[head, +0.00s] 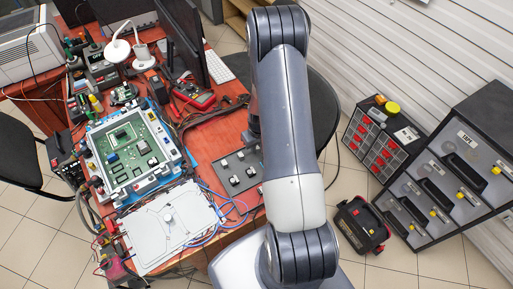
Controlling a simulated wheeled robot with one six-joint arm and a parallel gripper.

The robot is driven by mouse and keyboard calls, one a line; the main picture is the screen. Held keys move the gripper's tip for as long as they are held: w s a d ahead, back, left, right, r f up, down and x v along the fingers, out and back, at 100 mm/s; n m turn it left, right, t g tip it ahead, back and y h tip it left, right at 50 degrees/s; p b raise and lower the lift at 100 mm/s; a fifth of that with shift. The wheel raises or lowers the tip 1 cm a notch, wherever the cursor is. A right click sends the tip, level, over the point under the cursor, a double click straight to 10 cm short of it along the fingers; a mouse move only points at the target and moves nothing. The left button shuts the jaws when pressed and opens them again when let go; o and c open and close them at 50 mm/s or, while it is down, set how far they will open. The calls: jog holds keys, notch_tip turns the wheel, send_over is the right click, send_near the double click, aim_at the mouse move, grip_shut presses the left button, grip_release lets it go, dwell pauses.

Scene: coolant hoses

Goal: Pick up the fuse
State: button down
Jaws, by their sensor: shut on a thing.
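My gripper (252,137) shows only in part at the left edge of my arm, pointing down over the right side of a dark grey plate (224,184) on the red table. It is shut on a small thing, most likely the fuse. My arm and the gripper itself hide the held thing, so I cannot tell its shape or whether it is clear of the plate. Several small white and black parts (234,180) sit on the plate, too small to name surely.
An open case with a green circuit board (137,150) and a white cover panel (168,226) lie left of the plate, with blue cables (228,203) between. A red multimeter (193,95) and a monitor (180,40) stand behind. Dark cabinets (460,170) stand at right.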

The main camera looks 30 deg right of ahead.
jog(key=shift+r, duration=0.15)
notch_tip(320, 180, up, 10)
jog(key=b, duration=0.1)
jog(key=shift+b, duration=0.35)
dwell(0.7)
